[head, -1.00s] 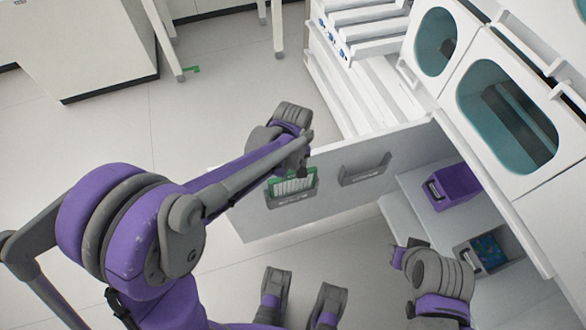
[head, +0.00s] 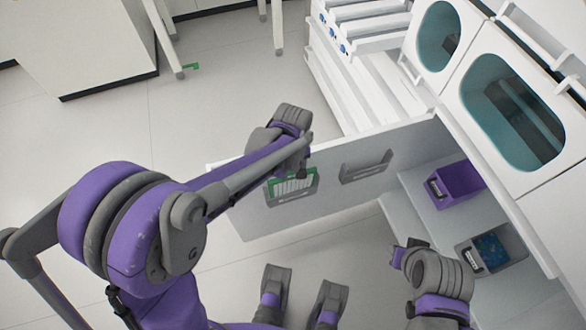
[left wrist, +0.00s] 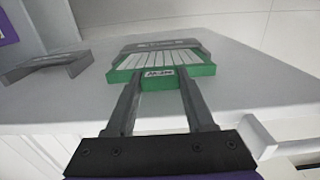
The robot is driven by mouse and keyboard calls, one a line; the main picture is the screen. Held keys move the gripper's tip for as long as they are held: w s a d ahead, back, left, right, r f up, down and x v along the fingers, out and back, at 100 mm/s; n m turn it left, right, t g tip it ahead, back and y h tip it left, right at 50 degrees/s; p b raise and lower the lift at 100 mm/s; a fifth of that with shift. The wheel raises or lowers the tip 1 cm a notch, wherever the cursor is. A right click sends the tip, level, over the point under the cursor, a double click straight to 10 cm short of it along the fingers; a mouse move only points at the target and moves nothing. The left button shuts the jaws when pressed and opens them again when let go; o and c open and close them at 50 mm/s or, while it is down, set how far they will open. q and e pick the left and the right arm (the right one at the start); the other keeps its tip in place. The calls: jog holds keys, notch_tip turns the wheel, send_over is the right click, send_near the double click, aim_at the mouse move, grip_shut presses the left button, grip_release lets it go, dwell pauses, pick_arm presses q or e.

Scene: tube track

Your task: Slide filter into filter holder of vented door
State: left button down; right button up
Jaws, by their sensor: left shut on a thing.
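The green-framed filter with white pleats (head: 292,184) sits upright at the left grey filter holder (head: 291,199) on the inner face of the open vented door (head: 330,204). In the left wrist view the filter (left wrist: 160,65) is partly within the holder (left wrist: 160,44), its pleats and tab still showing. How deep it sits I cannot tell. My left gripper (left wrist: 158,88) is shut on the filter's labelled tab; in the head view its fingertips are mostly hidden by the wrist. My right gripper (head: 402,256) is away from the door at lower right; its fingers are unclear.
A second, empty holder (head: 366,167) is on the same door; it also shows in the left wrist view (left wrist: 45,66). A purple box (head: 455,185) and a grey tray (head: 490,252) are inside the cabinet at right. Open floor lies left of the door.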

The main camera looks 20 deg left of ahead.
pick_arm(q)
jog(key=shift+f+b, duration=0.85)
jog(key=shift+f, duration=0.55)
jog(key=shift+c, duration=0.9)
grip_release()
notch_tip(320, 180, up, 11)
jog(key=p, duration=0.2)
jog(key=shift+p, duration=0.35)
jog(key=shift+f, duration=0.1)
